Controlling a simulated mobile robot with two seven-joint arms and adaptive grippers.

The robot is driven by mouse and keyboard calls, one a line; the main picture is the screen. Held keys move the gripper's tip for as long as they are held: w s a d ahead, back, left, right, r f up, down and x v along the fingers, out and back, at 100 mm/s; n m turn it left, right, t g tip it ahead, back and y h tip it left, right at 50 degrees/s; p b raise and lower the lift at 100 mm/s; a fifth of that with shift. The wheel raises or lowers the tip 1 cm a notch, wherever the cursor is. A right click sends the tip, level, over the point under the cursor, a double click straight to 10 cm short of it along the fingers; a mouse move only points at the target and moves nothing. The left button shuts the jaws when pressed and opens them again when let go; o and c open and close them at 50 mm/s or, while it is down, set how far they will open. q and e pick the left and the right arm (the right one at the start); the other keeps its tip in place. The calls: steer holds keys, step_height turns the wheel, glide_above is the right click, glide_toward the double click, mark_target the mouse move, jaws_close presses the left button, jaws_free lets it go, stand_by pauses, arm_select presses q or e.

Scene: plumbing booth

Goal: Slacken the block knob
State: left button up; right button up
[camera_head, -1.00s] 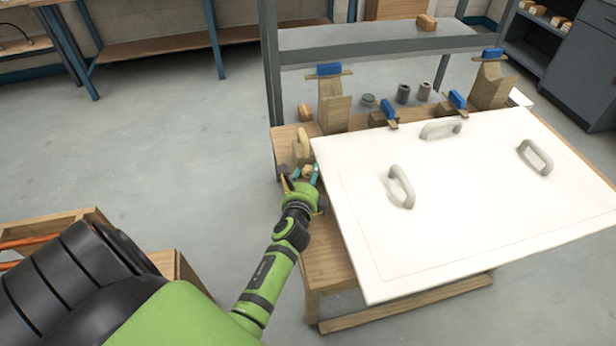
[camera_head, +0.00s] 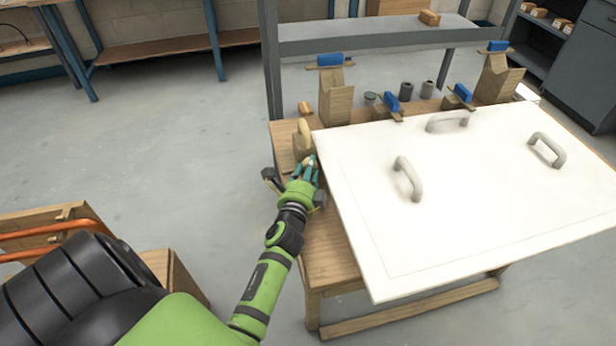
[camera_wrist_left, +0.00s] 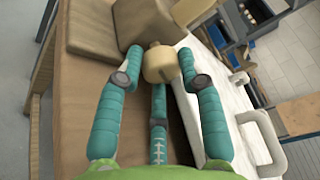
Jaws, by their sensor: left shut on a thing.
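The block knob, a pale tan rounded wooden piece (camera_wrist_left: 158,64), shows in the left wrist view in front of a brown wooden block (camera_wrist_left: 105,26). In the head view the block (camera_head: 298,153) sits at the left end of the wooden bench, and the knob is mostly hidden by my fingers. My left gripper (camera_head: 307,167) reaches it from the front. Its teal fingers, also in the left wrist view (camera_wrist_left: 160,75), are shut on the knob, one on each side and a third below. My right gripper is in neither view.
A large white panel (camera_head: 430,230) with grey handles covers most of the wooden bench (camera_head: 328,262), close to the right of my gripper. Wooden posts with blue-topped clamps (camera_head: 331,60) stand behind it. Open grey floor (camera_head: 160,150) lies to the left.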

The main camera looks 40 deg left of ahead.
arm_select(q)
steer(key=o, duration=0.8)
steer(key=shift+o, duration=0.2)
steer(key=shift+v, duration=3.8)
